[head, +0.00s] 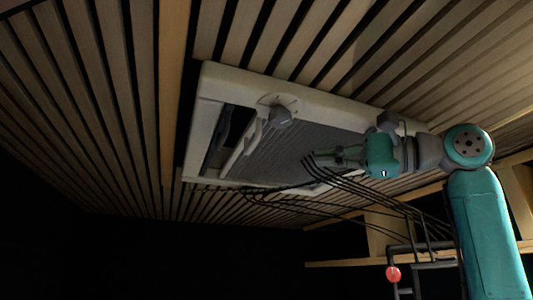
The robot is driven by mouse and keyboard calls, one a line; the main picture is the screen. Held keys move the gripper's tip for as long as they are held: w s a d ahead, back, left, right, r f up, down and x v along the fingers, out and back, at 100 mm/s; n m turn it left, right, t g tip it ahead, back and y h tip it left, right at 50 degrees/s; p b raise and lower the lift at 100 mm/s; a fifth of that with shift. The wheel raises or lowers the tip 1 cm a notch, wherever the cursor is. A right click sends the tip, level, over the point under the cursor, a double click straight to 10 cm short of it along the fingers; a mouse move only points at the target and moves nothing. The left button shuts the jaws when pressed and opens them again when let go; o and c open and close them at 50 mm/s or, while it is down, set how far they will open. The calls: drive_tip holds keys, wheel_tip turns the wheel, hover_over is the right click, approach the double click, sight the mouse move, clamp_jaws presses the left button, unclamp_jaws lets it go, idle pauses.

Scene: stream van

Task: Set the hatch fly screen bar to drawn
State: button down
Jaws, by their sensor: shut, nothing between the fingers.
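The roof hatch has a pale rectangular frame (207,112) set in the slatted ceiling. A pale screen bar (240,150) crosses the opening toward its left end. The grey fly screen (310,138) spans from the bar toward the right side of the frame. A dark gap lies left of the bar. My gripper (316,158) is shut and empty, pointing left. It appears in front of the screen, to the right of the bar and apart from it in the picture. Its distance below the screen is hard to tell.
A grey round fitting (280,112) sits at the frame's upper edge by the bar's end. Dark cables hang by my arm. A dark rack (425,265) with a red round item (392,274) stands at lower right, near a wooden shelf (345,263). The lower left is dark.

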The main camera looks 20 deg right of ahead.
drive_tip(key=w+a+r, duration=0.2)
drive_tip(key=w+a, duration=0.4)
drive_tip(key=a, duration=0.4)
drive_tip(key=shift+w+a, duration=0.15)
drive_tip(key=shift+a, duration=0.1)
drive_tip(key=shift+a, duration=2.3)
